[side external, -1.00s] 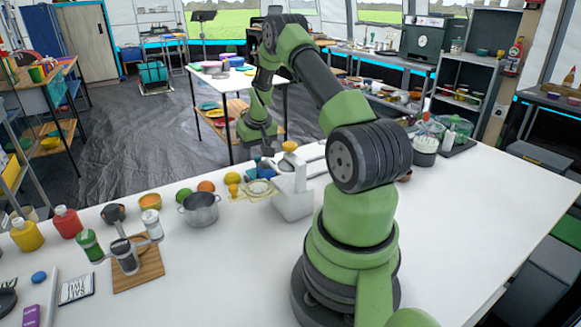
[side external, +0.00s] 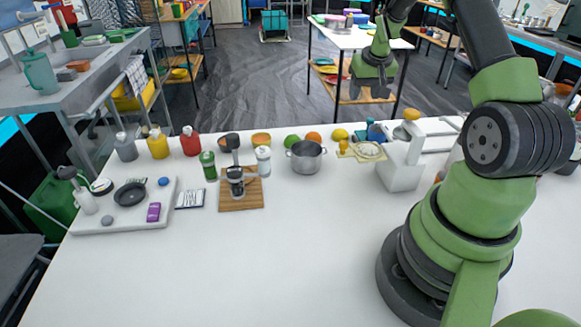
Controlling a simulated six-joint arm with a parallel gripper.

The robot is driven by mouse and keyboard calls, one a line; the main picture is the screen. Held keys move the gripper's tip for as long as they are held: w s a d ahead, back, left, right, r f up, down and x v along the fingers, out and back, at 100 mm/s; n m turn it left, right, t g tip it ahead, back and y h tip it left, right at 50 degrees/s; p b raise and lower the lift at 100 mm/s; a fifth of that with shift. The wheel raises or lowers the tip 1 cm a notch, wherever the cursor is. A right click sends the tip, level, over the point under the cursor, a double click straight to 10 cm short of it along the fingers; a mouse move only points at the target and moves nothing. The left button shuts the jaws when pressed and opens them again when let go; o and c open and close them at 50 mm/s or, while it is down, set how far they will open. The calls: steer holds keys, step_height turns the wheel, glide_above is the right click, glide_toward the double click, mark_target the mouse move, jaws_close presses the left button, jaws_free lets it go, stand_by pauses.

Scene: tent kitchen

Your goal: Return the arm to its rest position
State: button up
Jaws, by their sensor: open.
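My green and dark gripper (side external: 372,88) hangs in the air beyond the far edge of the white table (side external: 290,260), in front of the small white table at the back. Its jaws are open and nothing shows between them. My arm rises from its base at the right and reaches toward the back, its upper part cut off by the top of the picture. The gripper is apart from the things on the table.
Near the gripper's side of the table are a white press-like device (side external: 403,165), a steel pot (side external: 305,157) and fruit. Left are a wooden board (side external: 241,195), bottles and a light tray (side external: 128,222) with a black pan (side external: 130,194). The front middle is clear.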

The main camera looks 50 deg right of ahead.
steer(key=a+r+n+t+y, duration=0.1)
steer(key=a+r+n+t, duration=0.1)
steer(key=a+r, duration=1.55)
steer(key=s+a+r+n+t+y, duration=0.1)
steer(key=s+a+n+t+y, duration=0.1)
steer(key=s+a, duration=1.2)
steer(key=shift+a+r+n+y, duration=0.4)
steer(key=shift+a+y, duration=0.3)
steer(key=shift+a, duration=0.4)
